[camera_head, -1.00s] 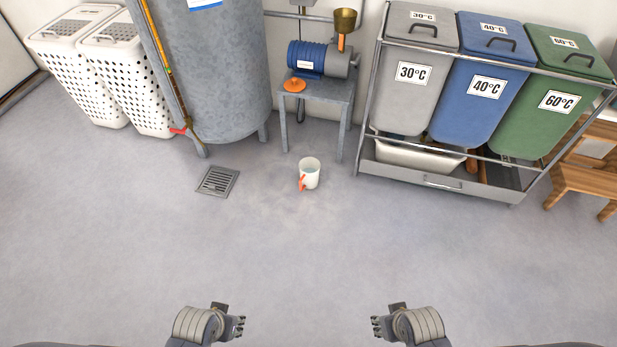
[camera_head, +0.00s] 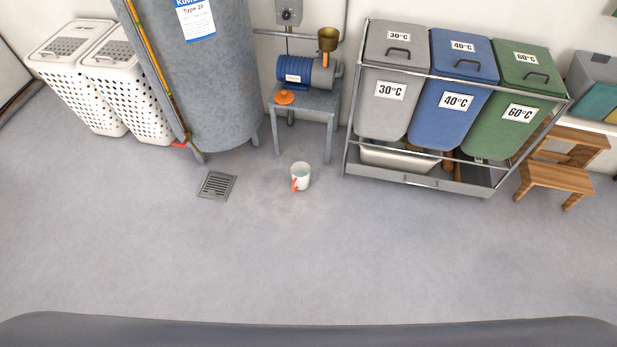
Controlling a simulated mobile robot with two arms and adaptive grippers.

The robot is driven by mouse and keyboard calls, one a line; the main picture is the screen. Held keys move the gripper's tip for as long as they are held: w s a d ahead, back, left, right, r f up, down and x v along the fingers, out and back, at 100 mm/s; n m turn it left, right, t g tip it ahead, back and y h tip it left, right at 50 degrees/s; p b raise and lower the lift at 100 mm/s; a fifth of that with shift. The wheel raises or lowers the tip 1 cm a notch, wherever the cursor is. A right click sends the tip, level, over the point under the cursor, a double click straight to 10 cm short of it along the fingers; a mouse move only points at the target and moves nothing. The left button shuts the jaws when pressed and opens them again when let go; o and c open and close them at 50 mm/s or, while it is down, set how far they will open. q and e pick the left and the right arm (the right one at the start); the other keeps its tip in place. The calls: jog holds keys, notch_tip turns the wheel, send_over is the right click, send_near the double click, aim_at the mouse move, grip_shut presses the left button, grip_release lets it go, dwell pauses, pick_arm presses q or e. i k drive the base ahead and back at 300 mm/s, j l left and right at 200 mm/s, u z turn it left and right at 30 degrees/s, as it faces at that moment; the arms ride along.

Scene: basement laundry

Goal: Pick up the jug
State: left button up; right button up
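A white jug (camera_head: 302,177) with an orange-red handle stands upright on the grey floor, in front of the small metal stand. Its handle faces the lower left and its top is open. Neither of my grippers shows in the head view now, so nothing of mine is near the jug.
A floor drain (camera_head: 216,186) lies left of the jug. A metal stand (camera_head: 304,103) with a blue pump (camera_head: 302,71) is behind it. A bin rack (camera_head: 420,183) and wooden step stool (camera_head: 556,177) stand right; a tank (camera_head: 205,90) and white hampers (camera_head: 88,92) left. The front floor is clear.

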aim_at(300, 171)
jog(key=i+j+z, duration=0.2)
jog(key=z, duration=0.2)
jog(key=i+j+z, duration=0.15)
jog(key=z, duration=0.3)
jog(key=i+j+z, duration=0.1)
jog(key=j+z, duration=0.3)
